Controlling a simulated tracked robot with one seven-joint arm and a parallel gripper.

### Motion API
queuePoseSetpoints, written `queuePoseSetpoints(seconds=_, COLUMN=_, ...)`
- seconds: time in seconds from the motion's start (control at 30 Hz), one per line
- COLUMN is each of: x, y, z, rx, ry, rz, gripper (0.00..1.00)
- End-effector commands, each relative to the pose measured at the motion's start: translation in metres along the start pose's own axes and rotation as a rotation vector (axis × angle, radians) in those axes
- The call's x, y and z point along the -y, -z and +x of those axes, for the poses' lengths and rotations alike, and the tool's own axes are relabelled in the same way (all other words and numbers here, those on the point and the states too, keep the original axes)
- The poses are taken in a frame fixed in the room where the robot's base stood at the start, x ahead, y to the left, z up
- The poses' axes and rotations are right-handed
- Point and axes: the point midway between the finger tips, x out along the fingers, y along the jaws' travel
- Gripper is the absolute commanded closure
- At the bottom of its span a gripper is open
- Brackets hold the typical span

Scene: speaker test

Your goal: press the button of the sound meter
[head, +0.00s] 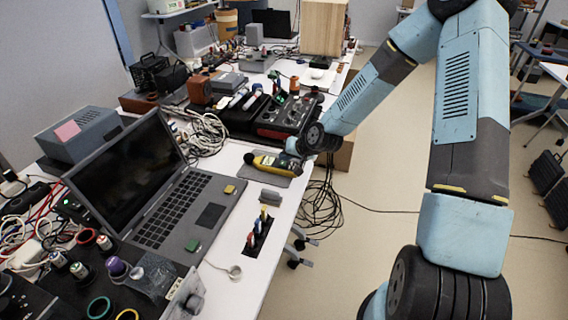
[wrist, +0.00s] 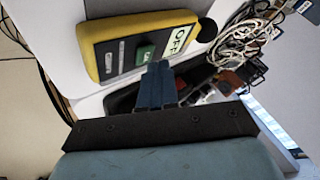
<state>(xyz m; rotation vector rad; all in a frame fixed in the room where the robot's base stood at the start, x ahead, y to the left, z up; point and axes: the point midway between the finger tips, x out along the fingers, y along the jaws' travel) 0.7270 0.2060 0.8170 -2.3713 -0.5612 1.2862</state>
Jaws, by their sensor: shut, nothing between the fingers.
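The yellow sound meter (head: 267,162) lies on a dark grey pad near the table's right edge in the head view. In the wrist view the sound meter (wrist: 88,45) shows a grey face, a display reading OFF (wrist: 180,40), a green button (wrist: 146,54) and a black round tip. My gripper (wrist: 157,68) is shut and empty. Its blue fingertips are right beside the green button in the wrist view, overlapping its lower edge. I cannot tell whether they touch it. In the head view my wrist is over the meter's far right end, and the fingers are hard to make out.
An open laptop (head: 211,215) stands left of the meter. A black control box (head: 284,117) is just behind it. A grey block (head: 270,196) and a small holder with coloured tools (head: 257,236) lie in front. Cables (head: 203,135) crowd the left side.

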Motion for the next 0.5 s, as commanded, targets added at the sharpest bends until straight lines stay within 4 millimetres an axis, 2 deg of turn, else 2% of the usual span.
queuePoseSetpoints(seconds=0.5, x=-0.0025, y=-0.0028, z=0.0038, rx=0.001, ry=0.000, rz=0.000, gripper=1.00)
